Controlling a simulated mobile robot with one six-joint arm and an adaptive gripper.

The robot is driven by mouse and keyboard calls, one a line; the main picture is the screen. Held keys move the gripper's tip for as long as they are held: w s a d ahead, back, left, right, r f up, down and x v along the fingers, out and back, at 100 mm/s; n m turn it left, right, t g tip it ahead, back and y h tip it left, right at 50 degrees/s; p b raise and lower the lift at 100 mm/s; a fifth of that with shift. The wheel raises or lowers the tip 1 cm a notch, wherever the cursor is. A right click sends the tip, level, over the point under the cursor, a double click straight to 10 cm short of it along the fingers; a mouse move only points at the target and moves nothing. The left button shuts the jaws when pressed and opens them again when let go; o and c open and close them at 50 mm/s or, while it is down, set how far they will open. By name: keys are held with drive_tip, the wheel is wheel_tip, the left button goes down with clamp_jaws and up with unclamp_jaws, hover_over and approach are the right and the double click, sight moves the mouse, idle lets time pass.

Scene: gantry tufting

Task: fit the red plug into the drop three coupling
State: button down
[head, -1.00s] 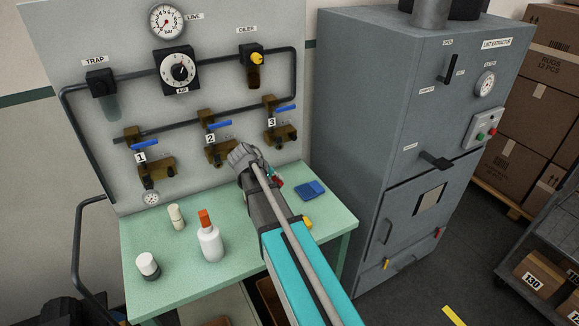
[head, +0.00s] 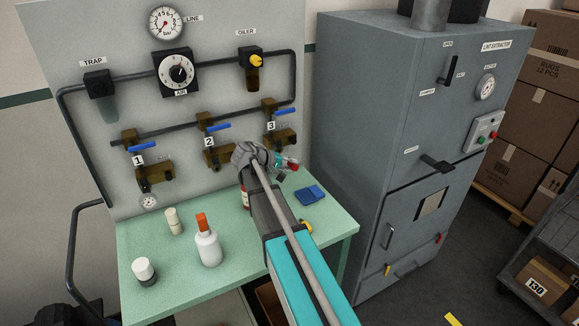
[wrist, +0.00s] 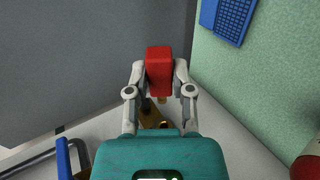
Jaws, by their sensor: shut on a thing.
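My gripper (head: 288,164) is shut on the red plug (head: 294,168), held above the back right of the table, to the lower right of the drop three coupling (head: 285,137). The brass coupling is fixed to the panel beside the label 3, under a blue lever. In the wrist view the red plug (wrist: 160,68) sits upright between the two fingertips. A brass fitting (wrist: 152,114) shows behind the fingers, partly hidden; the plug looks apart from it.
Drop one (head: 154,171) and drop two (head: 216,154) are to the left on the panel. The green table (head: 180,285) holds a white bottle (head: 208,247), two small containers and a blue pad (head: 310,195). A grey extractor cabinet (head: 360,120) stands close on the right.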

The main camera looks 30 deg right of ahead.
drive_tip(key=shift+w, duration=0.15)
drive_tip(key=shift+w+a, duration=0.1)
drive_tip(key=shift+w, duration=2.3)
drive_tip(key=shift+w+r, duration=0.1)
drive_tip(key=shift+w, duration=1.45)
idle(0.9)
drive_tip(key=shift+s, duration=0.25)
idle(0.9)
drive_tip(key=shift+c, duration=2.1)
unclamp_jaws()
